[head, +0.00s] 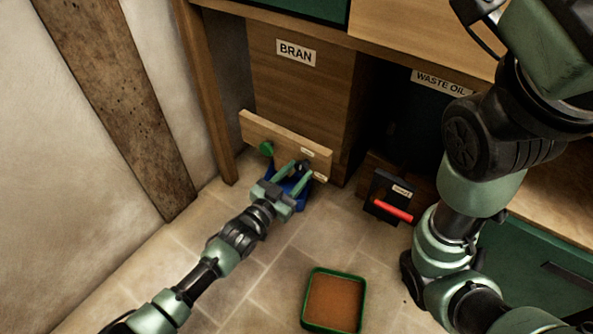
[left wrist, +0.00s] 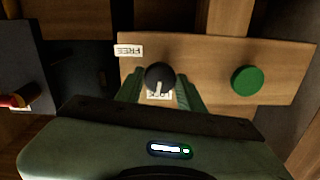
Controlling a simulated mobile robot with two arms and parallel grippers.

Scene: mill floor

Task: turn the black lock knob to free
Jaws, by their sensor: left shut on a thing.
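The black lock knob (left wrist: 158,77) is on a light wooden board (left wrist: 210,60), with a white pointer mark turned toward a partly hidden label just below it in the left wrist view. A label reading FREE (left wrist: 128,51) shows upside down, up and left of the knob there. My left gripper (left wrist: 157,88) has one finger on each side of the knob and is shut on it. In the head view the board (head: 255,130) is low on the bran cabinet, and my left gripper (head: 297,172) reaches it from the front left. My right gripper is out of view.
A green knob (head: 267,148) is on the same board. A blue object (head: 300,190) sits under my left gripper. A green-rimmed tray (head: 306,300) of brown material stands on the tiled floor. My right arm fills the right side.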

